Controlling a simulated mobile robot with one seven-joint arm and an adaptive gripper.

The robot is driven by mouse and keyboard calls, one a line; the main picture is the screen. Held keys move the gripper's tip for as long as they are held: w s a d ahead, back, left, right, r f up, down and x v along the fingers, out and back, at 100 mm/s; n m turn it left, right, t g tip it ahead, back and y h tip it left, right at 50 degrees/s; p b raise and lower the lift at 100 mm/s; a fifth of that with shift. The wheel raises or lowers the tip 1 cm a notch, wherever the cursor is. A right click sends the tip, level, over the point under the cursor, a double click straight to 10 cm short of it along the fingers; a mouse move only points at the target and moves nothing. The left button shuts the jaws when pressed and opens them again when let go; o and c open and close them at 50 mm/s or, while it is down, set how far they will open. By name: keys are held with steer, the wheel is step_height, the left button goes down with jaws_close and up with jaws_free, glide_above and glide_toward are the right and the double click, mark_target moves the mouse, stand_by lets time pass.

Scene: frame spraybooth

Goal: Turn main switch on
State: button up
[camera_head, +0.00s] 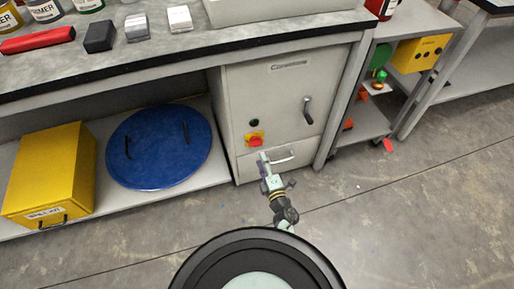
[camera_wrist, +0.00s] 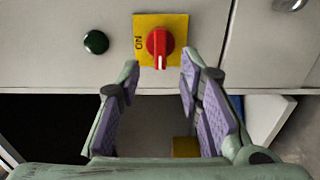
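The main switch is a red rotary knob on a yellow plate (camera_head: 254,140) on the grey cabinet front under the bench. In the wrist view the red knob (camera_wrist: 160,42) stands straight ahead, its white mark pointing down. The word "ON" shows on the left part of the yellow plate (camera_wrist: 174,22), turned on its side. My gripper (camera_wrist: 158,80) is open and empty, its purple-padded fingers either side of the knob's line and a little below it. In the head view my gripper (camera_head: 262,160) is just below the switch. I cannot tell whether it touches the cabinet.
The cabinet (camera_head: 290,100) has a black handle (camera_head: 307,110) and a drawer with a metal handle (camera_head: 283,157) below. A blue round lid (camera_head: 160,147) and a yellow box (camera_head: 46,170) are on the low shelf.

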mark_target(257, 146)
steer(key=b+x, duration=0.2)
steer(key=x, duration=0.4)
steer(key=shift+w+f, duration=0.1)
steer(key=shift+w, duration=0.05)
steer(key=shift+b+x, duration=0.3)
steer(key=shift+x, duration=0.5)
steer(key=shift+c, duration=0.2)
jaws_close()
